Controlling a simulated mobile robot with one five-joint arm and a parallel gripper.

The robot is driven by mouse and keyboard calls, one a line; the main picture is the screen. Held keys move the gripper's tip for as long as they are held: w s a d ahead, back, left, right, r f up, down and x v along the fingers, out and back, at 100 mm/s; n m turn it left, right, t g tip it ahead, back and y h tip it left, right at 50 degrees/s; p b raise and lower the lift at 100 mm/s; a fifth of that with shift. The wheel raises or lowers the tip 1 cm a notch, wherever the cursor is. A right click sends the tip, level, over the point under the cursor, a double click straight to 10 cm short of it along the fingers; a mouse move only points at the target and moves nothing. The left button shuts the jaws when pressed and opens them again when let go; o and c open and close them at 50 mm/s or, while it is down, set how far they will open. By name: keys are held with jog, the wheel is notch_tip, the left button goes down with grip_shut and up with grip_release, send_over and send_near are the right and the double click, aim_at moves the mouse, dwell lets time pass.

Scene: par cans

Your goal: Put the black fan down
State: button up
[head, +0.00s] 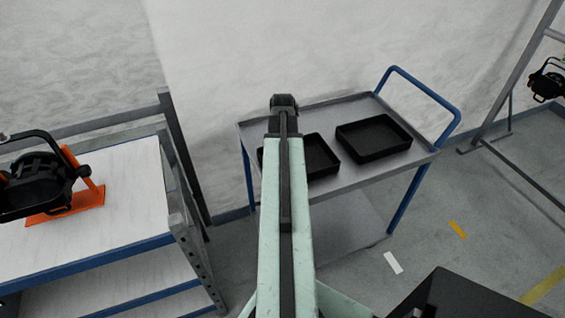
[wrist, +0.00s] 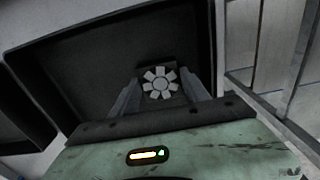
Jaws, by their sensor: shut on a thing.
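The black fan (wrist: 160,83), a small dark square with a pale grey bladed wheel, shows in the wrist view between the two grey fingers of my gripper (wrist: 160,92). My gripper is shut on it. Behind the fan is the dark inside of a black tray (wrist: 212,50). I cannot tell whether the fan touches the tray floor. In the head view my own arm hides the gripper and the fan.
A grey trolley (head: 425,156) with a blue handle carries two black trays, the left one (head: 322,155) partly behind my arm and the right one (head: 374,138). At left, a bench (head: 130,190) bears a black lamp (head: 38,185) on an orange piece (head: 90,197).

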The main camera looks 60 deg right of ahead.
jog(key=o, duration=1.3)
jog(key=shift+o, duration=0.2)
notch_tip(320, 180, up, 12)
jog(key=p, duration=1.2)
jog(key=shift+r, duration=0.1)
